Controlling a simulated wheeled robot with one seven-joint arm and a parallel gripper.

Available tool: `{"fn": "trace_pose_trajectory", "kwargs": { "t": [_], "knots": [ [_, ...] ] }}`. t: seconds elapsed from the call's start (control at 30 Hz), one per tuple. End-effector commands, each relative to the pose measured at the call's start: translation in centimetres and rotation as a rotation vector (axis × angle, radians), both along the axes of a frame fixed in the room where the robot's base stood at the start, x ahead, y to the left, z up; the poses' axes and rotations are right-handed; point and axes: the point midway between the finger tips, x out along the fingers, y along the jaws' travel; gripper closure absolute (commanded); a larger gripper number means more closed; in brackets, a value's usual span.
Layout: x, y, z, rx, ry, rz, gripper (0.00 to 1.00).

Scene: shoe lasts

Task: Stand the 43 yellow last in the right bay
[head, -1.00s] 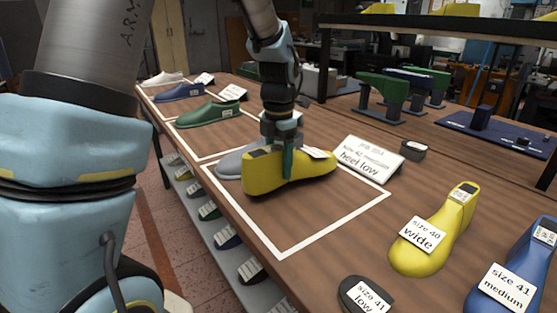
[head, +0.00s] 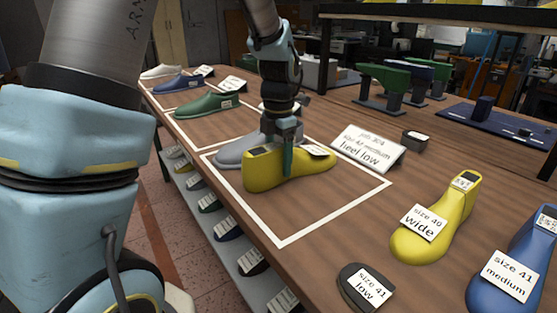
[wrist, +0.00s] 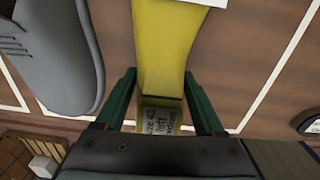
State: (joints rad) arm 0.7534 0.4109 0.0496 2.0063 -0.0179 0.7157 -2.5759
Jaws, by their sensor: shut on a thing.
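The yellow last (head: 285,170) is held level, sole down, in my gripper (head: 288,165), with its heel end to the left in the head view. My gripper is shut on it from above. In the wrist view its yellow body (wrist: 165,50) runs between the green fingers, and a partly readable label (wrist: 160,120) at its end seems to say size 43. The last is over the nearest white-outlined bay (head: 330,215); I cannot tell whether its sole touches the table. A grey last (head: 238,150) lies just behind it, partly hidden, and also shows in the wrist view (wrist: 50,60).
A heel-low card (head: 368,148) stands behind the bay. A yellow size 40 last (head: 440,225), a blue last (head: 515,265) and a dark size 41 piece (head: 365,288) are at the right. Green, blue and white lasts lie farther left. The bay's front part is bare.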

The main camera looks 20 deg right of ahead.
Motion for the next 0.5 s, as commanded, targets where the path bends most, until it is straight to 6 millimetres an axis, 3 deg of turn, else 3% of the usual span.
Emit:
{"fn": "trace_pose_trajectory", "kwargs": {
  "t": [0.47,0.5],
  "knots": [
    [0.04,-0.04,-0.21,-0.002,-0.002,0.0,1.0],
    [0.04,-0.04,-0.21,-0.002,-0.002,0.0,0.28]
  ]
}}
